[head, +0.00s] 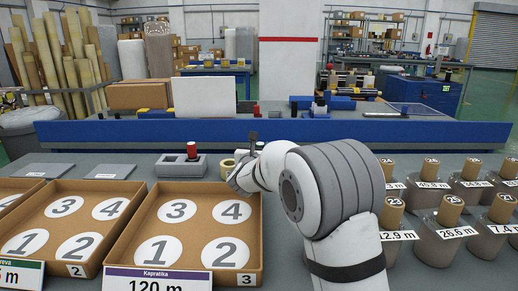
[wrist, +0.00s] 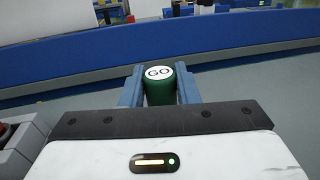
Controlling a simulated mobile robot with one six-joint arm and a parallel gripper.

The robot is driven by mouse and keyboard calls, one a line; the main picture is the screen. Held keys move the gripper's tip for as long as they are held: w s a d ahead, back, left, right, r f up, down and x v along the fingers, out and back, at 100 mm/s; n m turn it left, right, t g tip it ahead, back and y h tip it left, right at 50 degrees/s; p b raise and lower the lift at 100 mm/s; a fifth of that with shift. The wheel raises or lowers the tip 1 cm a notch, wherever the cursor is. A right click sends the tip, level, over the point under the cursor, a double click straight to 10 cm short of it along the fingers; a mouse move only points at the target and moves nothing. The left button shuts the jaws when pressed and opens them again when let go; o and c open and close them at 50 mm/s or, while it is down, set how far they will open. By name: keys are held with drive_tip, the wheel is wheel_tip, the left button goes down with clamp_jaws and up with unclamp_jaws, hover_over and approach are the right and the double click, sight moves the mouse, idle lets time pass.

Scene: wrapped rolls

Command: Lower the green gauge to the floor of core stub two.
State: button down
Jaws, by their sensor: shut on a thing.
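The green gauge (wrist: 160,92) is a short cylinder with a white top marked "GO". It stands upright between the blue fingers of my gripper (wrist: 158,80) in the wrist view, and the fingers are shut on it. Its lower end is hidden behind my gripper body. In the head view my arm covers most of the work spot, and I cannot make out the green gauge there. A pale ring-shaped core (head: 227,168) shows beside my wrist on the bench. I cannot tell which stub it is, nor whether the gauge is over or inside any stub.
A grey block (head: 181,167) with a red-topped piece (head: 192,151) stands left of my wrist. Cardboard trays with numbered circles (head: 160,250) lie at the front left. Several labelled wrapped rolls (head: 442,240) stand at the right. A long blue barrier (head: 400,132) runs behind.

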drive_tip(key=shift+f+b, duration=0.75)
drive_tip(key=shift+b, duration=0.5)
idle(0.4)
drive_tip(key=c, duration=1)
unclamp_jaws()
wheel_tip(320, 180, up, 10)
drive_tip(key=p, duration=0.2)
drive_tip(key=shift+p, duration=0.4)
